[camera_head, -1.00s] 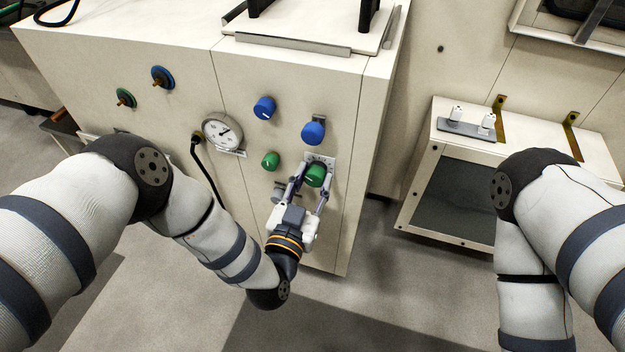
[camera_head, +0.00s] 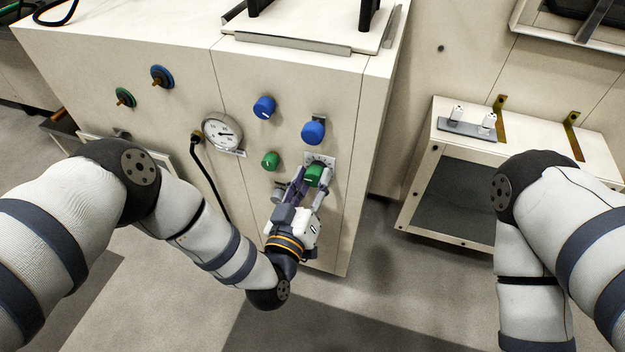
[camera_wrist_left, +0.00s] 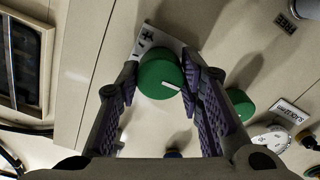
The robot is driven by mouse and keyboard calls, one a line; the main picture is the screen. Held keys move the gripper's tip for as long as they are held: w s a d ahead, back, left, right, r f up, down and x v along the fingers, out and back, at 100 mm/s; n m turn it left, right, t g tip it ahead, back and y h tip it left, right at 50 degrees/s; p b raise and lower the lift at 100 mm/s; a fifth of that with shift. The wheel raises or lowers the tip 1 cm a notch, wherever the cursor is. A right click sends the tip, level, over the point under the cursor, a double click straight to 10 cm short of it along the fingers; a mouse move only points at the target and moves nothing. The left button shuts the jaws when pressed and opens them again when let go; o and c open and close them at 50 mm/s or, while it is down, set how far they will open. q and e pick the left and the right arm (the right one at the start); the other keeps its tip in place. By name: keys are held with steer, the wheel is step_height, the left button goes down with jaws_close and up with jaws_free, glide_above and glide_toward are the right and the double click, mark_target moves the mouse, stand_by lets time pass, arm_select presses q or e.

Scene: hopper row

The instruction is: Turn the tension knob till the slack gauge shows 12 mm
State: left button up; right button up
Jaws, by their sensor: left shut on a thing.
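A green knob (camera_head: 314,174) with a white pointer line sits low on the right part of the cream cabinet front, on a pale scale plate (camera_wrist_left: 150,43). My left gripper (camera_head: 311,182) is shut on this knob, one finger on each side, as the left wrist view (camera_wrist_left: 160,85) also shows. The pointer line points toward the right finger in that view. A round white gauge (camera_head: 220,132) is left of the knobs. Its dark needle points roughly right; its numbers are too small to read. My right gripper is out of view.
Two blue knobs (camera_head: 264,108) (camera_head: 313,132) and a smaller green knob (camera_head: 271,161) are close to the held knob. A low bench (camera_head: 465,146) stands right; open floor lies between.

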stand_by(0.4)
arm_select(q)
steer(key=o, duration=1.2)
steer(key=shift+c, duration=0.2)
steer(key=shift+s, duration=0.15)
steer(key=v, duration=1.1)
steer(key=shift+s, duration=0.35)
steer(key=shift+a, duration=0.15)
